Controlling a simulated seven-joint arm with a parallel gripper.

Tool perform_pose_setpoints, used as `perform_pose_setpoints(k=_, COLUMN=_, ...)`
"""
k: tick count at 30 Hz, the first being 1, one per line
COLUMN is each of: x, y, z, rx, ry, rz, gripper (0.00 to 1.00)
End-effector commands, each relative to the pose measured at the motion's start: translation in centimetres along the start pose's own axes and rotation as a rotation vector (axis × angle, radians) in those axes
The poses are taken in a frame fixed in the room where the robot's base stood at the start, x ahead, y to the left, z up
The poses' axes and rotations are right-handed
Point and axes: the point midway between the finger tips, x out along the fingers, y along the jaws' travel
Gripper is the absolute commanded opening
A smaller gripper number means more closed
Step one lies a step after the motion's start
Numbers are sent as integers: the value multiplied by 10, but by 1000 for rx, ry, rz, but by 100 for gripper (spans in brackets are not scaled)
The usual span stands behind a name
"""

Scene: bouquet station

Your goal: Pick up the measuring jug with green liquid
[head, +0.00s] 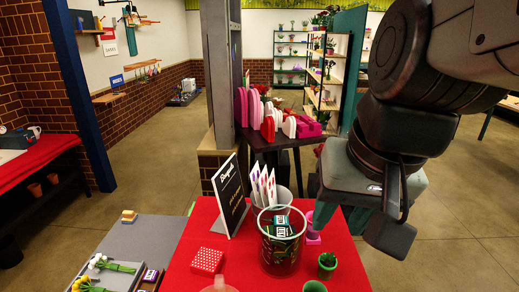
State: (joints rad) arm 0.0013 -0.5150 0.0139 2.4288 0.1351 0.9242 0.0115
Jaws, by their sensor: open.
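I cannot pick out a measuring jug with green liquid for certain. A large clear container (281,252) with a pale green rim stands on the red-topped table (190,262), with dark and green contents and a labelled item showing in it. Whether it holds liquid is unclear. A translucent pinkish piece (220,286) is cut off at the bottom edge. My gripper (356,227) is open and apparently empty, hanging to the right of the clear container and above table height.
A black sign (229,196) and a pot with white cards (265,190) stand behind the clear container. A small potted plant (327,264) and a green cup (314,287) are at its right. A red dotted box (207,261) lies left. Flowers (117,266) lie on the grey surface.

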Motion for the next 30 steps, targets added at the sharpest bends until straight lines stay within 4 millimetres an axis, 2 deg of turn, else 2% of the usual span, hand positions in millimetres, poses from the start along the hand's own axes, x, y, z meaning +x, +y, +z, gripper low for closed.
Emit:
perform_pose_setpoints(k=1, x=16, y=-5, z=-7, rx=47, ry=-71, rz=-26, gripper=41)
perform_pose_setpoints(k=9, x=92, y=-32, z=-35, rx=325, ry=-380, rz=-178, gripper=41)
perform_pose_setpoints(k=16, x=168, y=-49, z=-49, rx=597, ry=-627, rz=-298, gripper=41)
perform_pose_setpoints(k=23, x=253, y=-60, z=-50, rx=904, ry=-857, rz=-405, gripper=41)
perform_pose_setpoints(k=27, x=305, y=-65, z=-43, rx=1101, ry=-984, rz=-463, gripper=41)
perform_pose_setpoints(k=30, x=335, y=-67, z=-37, rx=1218, ry=-1048, rz=-492, gripper=41)
